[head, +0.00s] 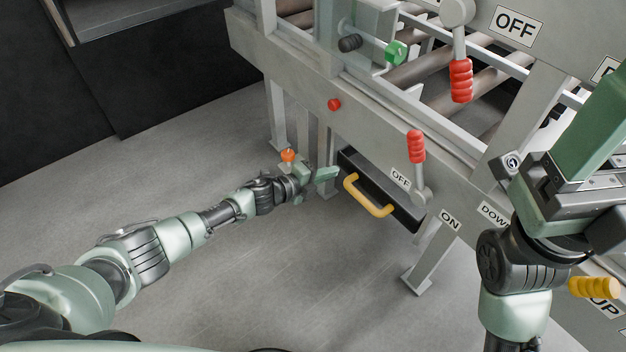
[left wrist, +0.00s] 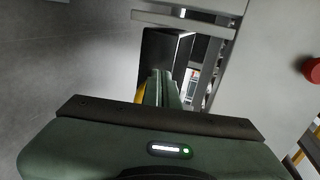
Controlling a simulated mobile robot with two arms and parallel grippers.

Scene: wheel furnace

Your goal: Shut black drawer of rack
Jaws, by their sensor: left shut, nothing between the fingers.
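The black drawer (head: 405,212) sits low under the rack's grey side beam, with a yellow handle (head: 369,199) on its front. It seems to stick out a little; how far is hard to tell. My left gripper (head: 328,174) is shut and empty, just left of the drawer's left end. In the left wrist view, the shut green fingers (left wrist: 160,88) point at the dark drawer (left wrist: 167,50), and a bit of yellow handle (left wrist: 139,92) shows left of them. Contact cannot be told. My right gripper (head: 590,130) is at the right edge, cut off, its jaws unclear.
The rack's beam (head: 300,70) carries a red button (head: 334,104) and a red-handled lever (head: 417,147) above the drawer. A rack leg (head: 432,260) stands right of the drawer. The floor (head: 250,280) in front is clear.

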